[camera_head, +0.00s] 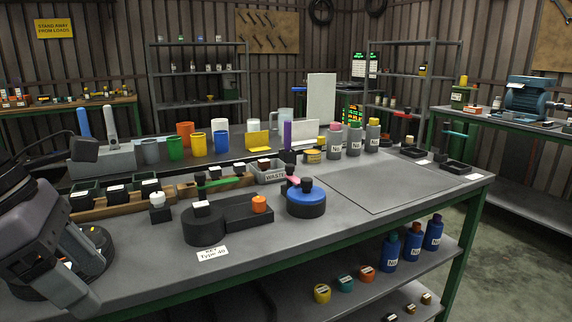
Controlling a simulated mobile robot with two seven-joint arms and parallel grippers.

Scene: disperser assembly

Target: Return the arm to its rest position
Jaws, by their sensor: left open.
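My left gripper (92,274) is at the lower left, over the near left end of the grey workbench (340,240). It is open, and I see nothing held in it. A dark round object lies behind and between its fingers, partly hidden by them. My right gripper is not in view. On the bench to the right of the gripper stand a black round part (203,228), a black tray (246,214) with an orange piece (259,204) and a blue-topped black round part (306,196). A label card (212,254) lies in front.
A wooden rack (128,205) with small black boxes stands just behind the gripper. Blue bottles (390,252) stand on the lower shelf.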

